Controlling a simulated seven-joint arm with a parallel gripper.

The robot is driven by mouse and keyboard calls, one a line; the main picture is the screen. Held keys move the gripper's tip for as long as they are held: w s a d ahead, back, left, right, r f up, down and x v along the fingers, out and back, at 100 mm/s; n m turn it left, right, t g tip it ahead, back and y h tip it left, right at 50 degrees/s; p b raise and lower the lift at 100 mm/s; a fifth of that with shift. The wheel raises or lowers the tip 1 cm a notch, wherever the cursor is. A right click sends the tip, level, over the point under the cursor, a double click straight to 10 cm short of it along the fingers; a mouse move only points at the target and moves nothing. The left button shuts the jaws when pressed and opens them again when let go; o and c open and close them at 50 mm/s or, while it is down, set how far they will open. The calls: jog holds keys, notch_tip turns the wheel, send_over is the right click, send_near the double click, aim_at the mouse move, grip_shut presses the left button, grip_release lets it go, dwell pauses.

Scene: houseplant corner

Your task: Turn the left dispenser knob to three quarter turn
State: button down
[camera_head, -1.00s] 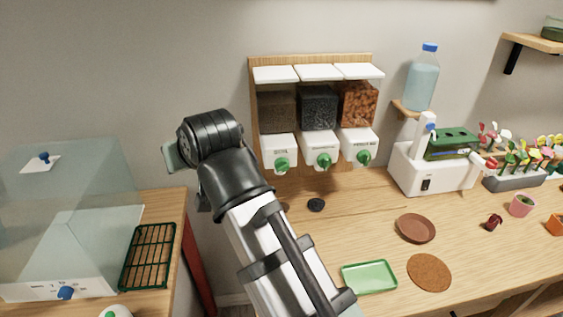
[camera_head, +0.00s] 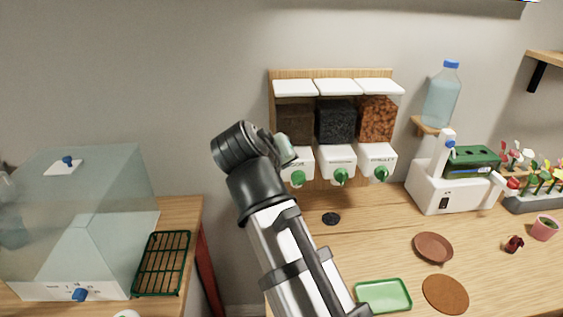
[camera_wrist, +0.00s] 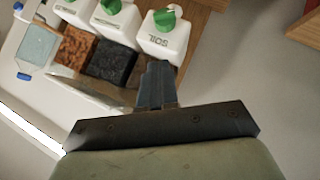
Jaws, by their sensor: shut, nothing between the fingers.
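The left dispenser (camera_head: 298,162) has a white front and dark brown contents. Its green knob (camera_head: 298,178) faces outward. In the wrist view this dispenser, labelled SOIL (camera_wrist: 165,42), is at top centre with its green knob (camera_wrist: 165,18) near the top edge. I cannot read the knob's angle clearly. My gripper (camera_wrist: 158,68) is shut and empty, its blue-grey fingers overlapping the lower edge of the SOIL front in the picture. Contact cannot be told. In the head view my gripper (camera_head: 285,150) is just left of this dispenser, its fingertips not visible.
The middle knob (camera_head: 341,176) and right knob (camera_head: 381,174) sit close beside. A green tray (camera_head: 384,296) and brown saucer (camera_head: 433,248) are farther forward. A white machine (camera_head: 445,185) stands to the right.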

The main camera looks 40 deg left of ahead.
aim_at(302, 176)
jog(key=x, duration=0.5)
jog(key=d+f+x, duration=0.1)
jog(key=x, duration=0.2)
jog(key=shift+f, duration=0.25)
jog(key=shift+w+d+f, duration=0.15)
jog(key=shift+f, duration=0.2)
jog(key=shift+w+d+f, duration=0.1)
jog(key=shift+w+f, duration=0.05)
jog(key=shift+f, duration=0.2)
